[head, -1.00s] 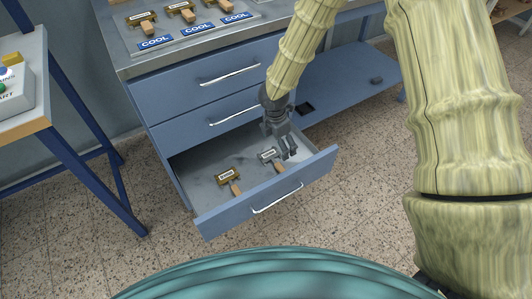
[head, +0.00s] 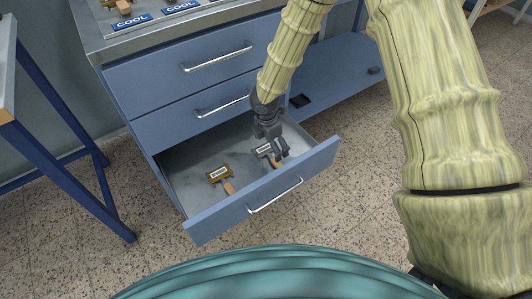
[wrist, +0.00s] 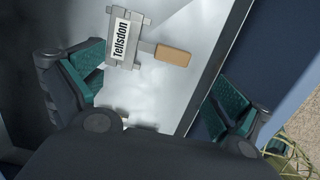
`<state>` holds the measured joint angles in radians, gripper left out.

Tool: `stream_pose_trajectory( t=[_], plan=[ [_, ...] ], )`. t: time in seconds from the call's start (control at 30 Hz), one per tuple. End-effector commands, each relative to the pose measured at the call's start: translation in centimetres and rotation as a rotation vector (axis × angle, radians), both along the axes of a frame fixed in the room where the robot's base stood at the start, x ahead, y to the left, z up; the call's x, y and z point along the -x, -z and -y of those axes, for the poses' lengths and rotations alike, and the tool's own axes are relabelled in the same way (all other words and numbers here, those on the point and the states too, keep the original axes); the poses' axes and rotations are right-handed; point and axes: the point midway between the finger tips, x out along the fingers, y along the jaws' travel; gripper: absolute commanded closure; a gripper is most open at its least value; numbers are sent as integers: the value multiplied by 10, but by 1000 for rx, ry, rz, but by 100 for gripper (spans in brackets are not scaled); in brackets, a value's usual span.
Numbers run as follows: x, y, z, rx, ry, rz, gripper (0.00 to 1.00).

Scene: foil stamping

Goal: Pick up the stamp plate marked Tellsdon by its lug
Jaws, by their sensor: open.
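The stamp plate marked Tellsdon (wrist: 121,40) is grey with a white label and lies in the open bottom drawer. Its tan lug (wrist: 173,55) points right in the wrist view. The plate also shows in the head view (head: 264,149), partly behind my gripper. My gripper (head: 281,158) is over the drawer beside the plate's lug. In the wrist view its two teal-padded fingers (wrist: 160,97) are spread wide with nothing between them. The lug lies beyond the fingertips, apart from both pads.
A brass plate (head: 219,174) with a tan lug lies to the left in the same drawer (head: 265,196). The drawer's front wall and handle (head: 274,196) stand close to my gripper. More plates sit by COOL labels (head: 132,21) on the cabinet top.

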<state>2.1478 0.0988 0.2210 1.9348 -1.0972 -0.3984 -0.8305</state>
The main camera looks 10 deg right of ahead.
Motion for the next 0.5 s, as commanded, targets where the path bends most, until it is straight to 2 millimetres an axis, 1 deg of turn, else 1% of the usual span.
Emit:
stream_pose_trajectory(
  t=[0.03, 0.1, 0.2, 0.37, 0.5],
  plan=[
    [0, 10, 1, 0, 0, -1, 0],
    [0, 20, 3, 0, 2, -1, 0],
    [-1, 28, 5, 1, 1, 0, 0],
    [0, 35, 6, 1, 3, 0, 0],
    [2, 52, 10, 1, 3, -2, 0]
  ],
)
